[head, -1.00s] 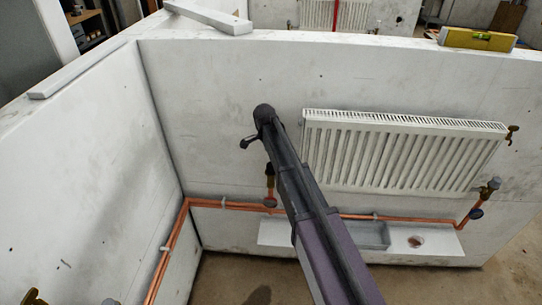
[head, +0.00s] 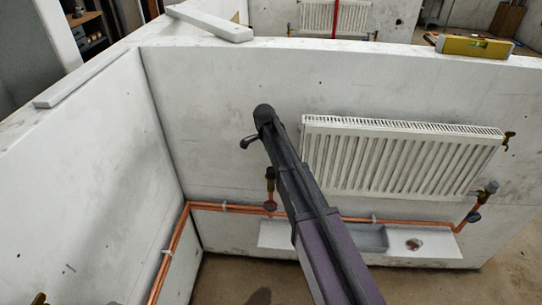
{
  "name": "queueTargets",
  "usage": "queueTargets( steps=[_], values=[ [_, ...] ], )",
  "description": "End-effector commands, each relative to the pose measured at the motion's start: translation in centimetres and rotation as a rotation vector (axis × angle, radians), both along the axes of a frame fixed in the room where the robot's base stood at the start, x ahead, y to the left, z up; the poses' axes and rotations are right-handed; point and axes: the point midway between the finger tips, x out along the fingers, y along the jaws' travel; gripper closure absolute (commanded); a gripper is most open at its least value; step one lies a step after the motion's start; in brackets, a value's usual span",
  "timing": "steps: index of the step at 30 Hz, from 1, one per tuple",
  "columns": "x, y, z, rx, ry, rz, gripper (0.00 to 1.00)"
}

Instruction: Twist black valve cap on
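A brass valve (head: 270,178) stands on the copper pipe left of the white radiator (head: 400,157), with a dark round piece (head: 270,205) below it. A second valve (head: 488,190) at the radiator's lower right has a grey top, with another dark round piece (head: 473,216) beneath. I cannot pick out a loose black valve cap. My arm reaches up across the view, in front of the wall and left of the radiator. My gripper (head: 249,142) shows only as a small dark shape at the arm's far end, above and left of the left valve. Its fingers are too small to read.
Copper pipes (head: 230,207) run low along the wall and round the left corner. A white shelf (head: 440,250) below the radiator carries a grey tray (head: 372,238) and a small brownish round thing (head: 414,244). A yellow level (head: 474,46) lies on the wall top.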

Motion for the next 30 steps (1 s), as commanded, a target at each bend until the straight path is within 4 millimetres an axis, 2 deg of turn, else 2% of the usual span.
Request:
queueTargets(
  steps=[8,16,21,30],
  values=[
    [0.0,-0.1,1.1,0.013,0.011,0.050,0.05],
    [0.0,-0.1,4.4,0.066,0.046,0.271,0.05],
    [0.0,-0.2,5.8,0.098,0.059,0.400,0.05],
    [0.0,-0.2,5.9,0.108,0.062,0.447,0.05]
  ],
)
